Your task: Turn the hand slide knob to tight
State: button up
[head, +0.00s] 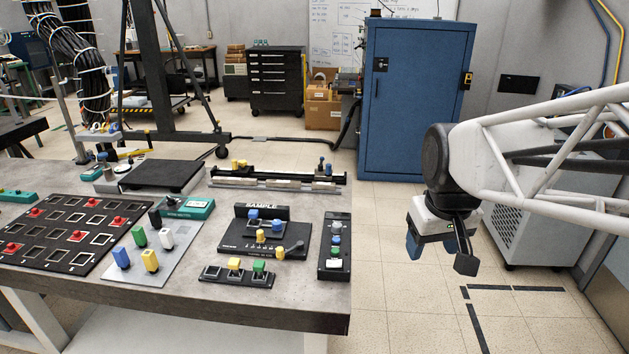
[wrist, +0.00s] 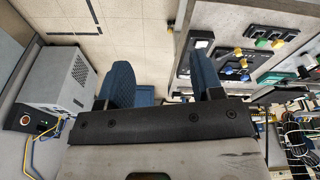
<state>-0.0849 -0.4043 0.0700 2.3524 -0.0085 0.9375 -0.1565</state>
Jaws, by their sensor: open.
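My gripper (head: 440,254) hangs open and empty off the right side of the workbench, above the floor and pointing down. No label naming the hand slide knob is legible. A rail device (head: 270,183) at the back of the bench has a blue knob (head: 322,163) at its right end. A narrow black panel (head: 334,250) at the bench's right edge carries several small knobs; it partly shows in the wrist view (wrist: 186,62), beside the right finger.
The bench (head: 210,305) also holds a black sample box (head: 265,237), a switch strip (head: 238,277), a grey plate (head: 140,248) with coloured blocks and a black grid board (head: 50,235). A blue cabinet (head: 415,100) stands behind. A grey unit (head: 535,235) stands right of my gripper.

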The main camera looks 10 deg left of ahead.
jog(key=w+a+n, duration=0.2)
jog(key=w+a, duration=0.1)
jog(key=w, duration=0.4)
jog(key=w+a+n, duration=0.1)
jog(key=w+a, duration=0.3)
jog(key=w, duration=0.2)
jog(key=n+g, duration=0.2)
jog(key=n, duration=0.7)
send_over(276, 222)
notch_tip(276, 222, down, 21)
jog(key=shift+w+f, duration=0.15)
jog(key=shift+f, duration=3.95)
jog(key=shift+c, duration=0.2)
